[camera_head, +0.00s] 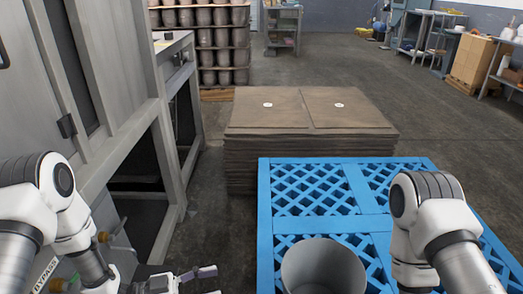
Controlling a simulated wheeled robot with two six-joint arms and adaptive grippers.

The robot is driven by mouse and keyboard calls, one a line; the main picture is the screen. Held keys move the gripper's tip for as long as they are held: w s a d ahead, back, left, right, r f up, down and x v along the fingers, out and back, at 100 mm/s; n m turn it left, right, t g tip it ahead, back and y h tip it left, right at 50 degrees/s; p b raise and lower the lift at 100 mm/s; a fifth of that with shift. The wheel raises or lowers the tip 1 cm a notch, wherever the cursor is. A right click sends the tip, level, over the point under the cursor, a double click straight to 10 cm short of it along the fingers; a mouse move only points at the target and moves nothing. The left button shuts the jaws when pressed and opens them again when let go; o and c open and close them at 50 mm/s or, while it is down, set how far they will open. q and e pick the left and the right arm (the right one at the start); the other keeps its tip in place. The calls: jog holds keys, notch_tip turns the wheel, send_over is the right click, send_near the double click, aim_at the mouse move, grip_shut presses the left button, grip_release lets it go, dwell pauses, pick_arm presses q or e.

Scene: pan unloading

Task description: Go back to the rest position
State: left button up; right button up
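A grey round pan (323,268) stands upright on the blue pallet (312,165) at the bottom middle, cut off by the picture's lower edge. My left gripper (183,279) shows only in part at the bottom edge, left of the pan and apart from it. I cannot tell whether its fingers are open or shut. My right arm hangs over the right part of the pallet, right of the pan. Its gripper is below the picture and does not show.
A stack of brown flat sheets (315,110) with two white discs on top stands behind the pallet. A grey machine frame (165,130) stands close on the left. Stacked pots (215,45) are at the back.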

pick_arm(q)
jog(key=s+a+f+n+t+y, duration=0.1)
jog(key=s+f+n+y, duration=0.25)
jog(key=f, duration=0.35)
jog(key=s+f+n+y, duration=0.2)
jog(key=f+n+y, duration=0.25)
jog(key=f, duration=0.25)
jog(key=s+a+f+n+g+y, duration=0.3)
jog(key=s+a+n+y, duration=0.15)
jog(key=s+a, duration=0.2)
jog(key=s+a+f+n+g+y, duration=0.2)
jog(key=s+a+f+n+y, duration=0.1)
jog(key=s+a+y, duration=0.3)
notch_tip(320, 180, up, 24)
jog(key=s+h+p, duration=0.1)
jog(key=p, duration=2.3)
jog(key=shift+s+a+r+g, duration=0.15)
jog(key=shift+s+a+g, duration=0.05)
jog(key=shift+s+g, duration=0.15)
pick_arm(e)
notch_tip(320, 180, up, 24)
jog(key=shift+a+r, duration=0.15)
